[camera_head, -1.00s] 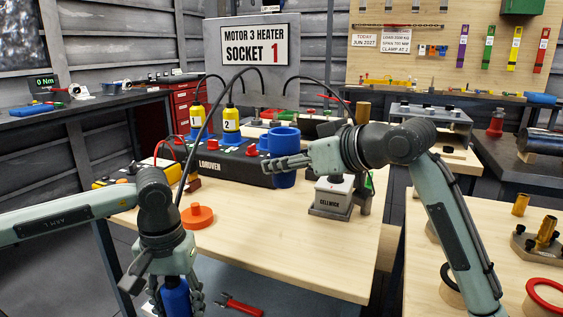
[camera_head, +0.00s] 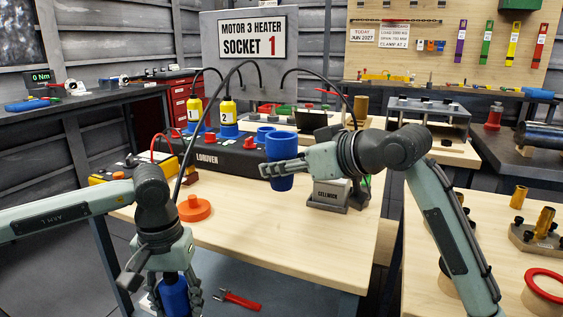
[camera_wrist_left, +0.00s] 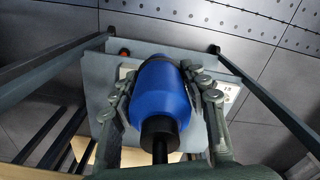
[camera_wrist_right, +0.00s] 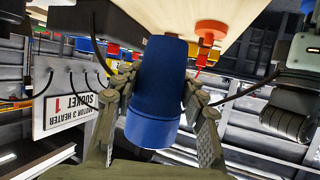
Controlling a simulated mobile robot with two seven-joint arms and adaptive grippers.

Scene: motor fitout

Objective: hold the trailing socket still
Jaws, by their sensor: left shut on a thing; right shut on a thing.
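The trailing socket is a blue body (camera_head: 173,296) low in front of the table's near left edge. In the left wrist view it shows as a blue barrel (camera_wrist_left: 160,92) with a black neck and cable. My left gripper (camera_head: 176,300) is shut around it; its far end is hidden. My right gripper (camera_head: 284,165) is shut on a blue tapered cup-shaped piece (camera_head: 281,172), held roughly upright above the table, in front of the black LORDVEN box (camera_head: 215,156). The right wrist view shows this piece (camera_wrist_right: 160,95) between both fingers.
Two yellow-topped plugs numbered 1 and 2 (camera_head: 228,113) stand on the black box. An orange knob (camera_head: 194,208) and a grey SELLWICK block (camera_head: 328,195) are on the table. A black cable (camera_head: 196,135) arches overhead. The front middle of the table is clear.

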